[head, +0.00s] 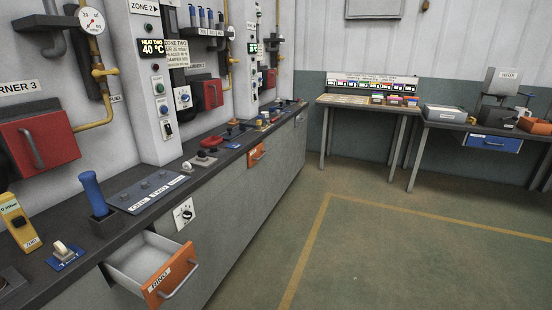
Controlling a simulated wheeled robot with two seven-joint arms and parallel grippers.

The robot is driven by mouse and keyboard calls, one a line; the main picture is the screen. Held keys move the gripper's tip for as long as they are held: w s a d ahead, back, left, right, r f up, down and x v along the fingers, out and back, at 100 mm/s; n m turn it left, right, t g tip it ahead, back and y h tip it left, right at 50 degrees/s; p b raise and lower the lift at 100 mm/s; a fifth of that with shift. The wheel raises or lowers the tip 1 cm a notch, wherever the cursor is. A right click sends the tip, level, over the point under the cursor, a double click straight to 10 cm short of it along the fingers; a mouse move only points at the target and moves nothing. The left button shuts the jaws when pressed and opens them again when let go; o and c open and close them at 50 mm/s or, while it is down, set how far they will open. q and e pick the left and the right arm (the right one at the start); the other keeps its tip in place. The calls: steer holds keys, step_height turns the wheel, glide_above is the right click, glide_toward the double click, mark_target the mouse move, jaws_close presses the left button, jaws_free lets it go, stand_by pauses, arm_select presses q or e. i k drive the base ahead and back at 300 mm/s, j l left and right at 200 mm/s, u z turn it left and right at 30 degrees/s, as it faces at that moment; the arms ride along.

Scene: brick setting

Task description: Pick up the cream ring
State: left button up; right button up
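I cannot make out a cream ring anywhere in the head view. A drawer (129,262) with an orange front stands pulled out under the counter at the lower left. Its label is hard to read but may say "RING". The visible part of its pale inside looks bare, and the part behind the front panel is hidden. Neither of my grippers is in view.
The dark counter (225,158) runs along the left wall and carries a blue lever (94,193), a yellow box (18,222) and switches. An orange-fronted drawer (256,154) farther along looks shut. Two tables stand at the back. The floor (380,240) is clear.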

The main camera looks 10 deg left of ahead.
mark_target(63, 254)
steer(key=u, duration=1.8)
